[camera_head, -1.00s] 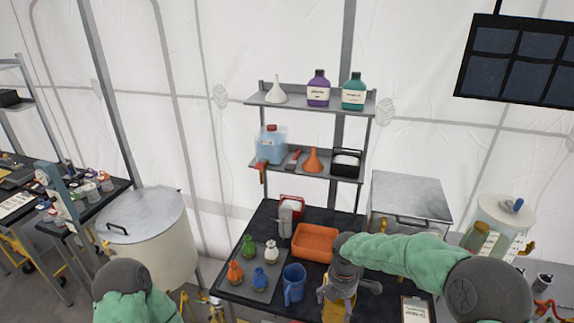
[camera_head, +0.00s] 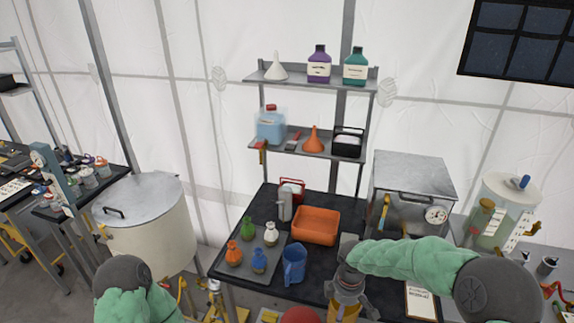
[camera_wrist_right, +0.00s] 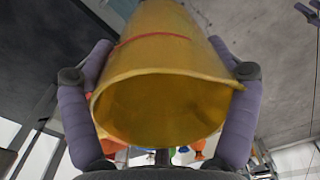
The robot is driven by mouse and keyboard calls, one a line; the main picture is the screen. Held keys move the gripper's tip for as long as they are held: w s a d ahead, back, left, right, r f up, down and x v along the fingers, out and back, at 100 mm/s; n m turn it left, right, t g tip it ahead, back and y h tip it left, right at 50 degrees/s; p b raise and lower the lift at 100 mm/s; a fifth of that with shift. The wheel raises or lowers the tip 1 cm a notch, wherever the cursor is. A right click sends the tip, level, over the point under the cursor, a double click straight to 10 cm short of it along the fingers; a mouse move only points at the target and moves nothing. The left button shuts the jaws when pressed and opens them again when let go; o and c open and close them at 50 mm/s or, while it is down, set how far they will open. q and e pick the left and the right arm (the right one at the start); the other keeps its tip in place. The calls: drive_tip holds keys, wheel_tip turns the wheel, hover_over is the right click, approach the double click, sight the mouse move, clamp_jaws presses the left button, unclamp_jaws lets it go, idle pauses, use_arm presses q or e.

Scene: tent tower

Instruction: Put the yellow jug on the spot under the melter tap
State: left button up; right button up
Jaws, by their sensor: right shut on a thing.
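The yellow jug shows large in the right wrist view (camera_wrist_right: 165,45), with its wide open rim toward the camera and a red line on its side. The two fingers of my right gripper (camera_wrist_right: 162,72) are shut on it from both sides. In the head view my right gripper (camera_head: 347,300) is at the front of the black table, and only a little of the jug (camera_head: 343,315) shows below it. A large cream vat (camera_head: 150,235) with a grey lid stands left of the table. I cannot make out a marked spot under a tap. My left gripper is out of view.
The black table (camera_head: 315,268) holds a blue jug (camera_head: 294,264), an orange tray (camera_head: 316,226) and a grey tray with several small coloured bottles. A metal oven with a dial (camera_head: 412,190) and a clear tank (camera_head: 497,220) stand right. A red round thing (camera_head: 301,315) is at the bottom edge.

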drive_tip(key=s+d+f+m+b, duration=0.1)
drive_tip(key=f+m+b, duration=0.4)
drive_tip(key=f+m, duration=0.1)
drive_tip(key=s+f+m+b, duration=0.2)
drive_tip(key=f+m+b, duration=0.3)
drive_tip(key=f+m, duration=0.2)
drive_tip(key=shift+s+d+f+b, duration=0.3)
drive_tip(key=shift+d+f+b, duration=0.1)
drive_tip(key=shift+f, duration=0.2)
idle(0.4)
